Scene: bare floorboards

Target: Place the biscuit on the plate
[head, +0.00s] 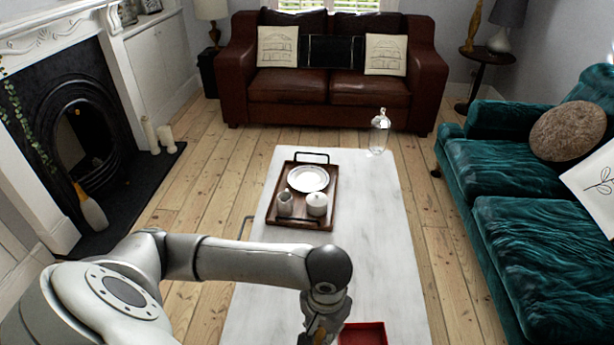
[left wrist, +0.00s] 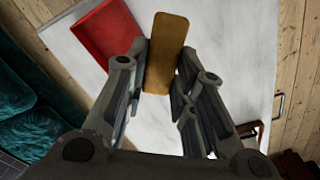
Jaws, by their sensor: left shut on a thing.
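The biscuit (left wrist: 166,50) is a long golden-brown bar with rounded ends. My left gripper (left wrist: 160,85) is shut on it, with one finger on each side, and the bar sticks out past the fingertips. In the head view my left gripper (head: 320,330) is at the bottom, over the near end of the white table, and it mostly hides the biscuit. The round white plate (head: 308,179) lies on a dark wooden tray (head: 328,207), farther along the table, and looks empty. My right gripper is not in view.
A red box (head: 363,334), also in the left wrist view (left wrist: 105,32), is beside my left gripper. A white jug (head: 285,204) and lidded pot (head: 317,204) stand on the tray, nearer than the plate. A glass jar (head: 379,132) stands at the far end of the marble table (head: 375,240).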

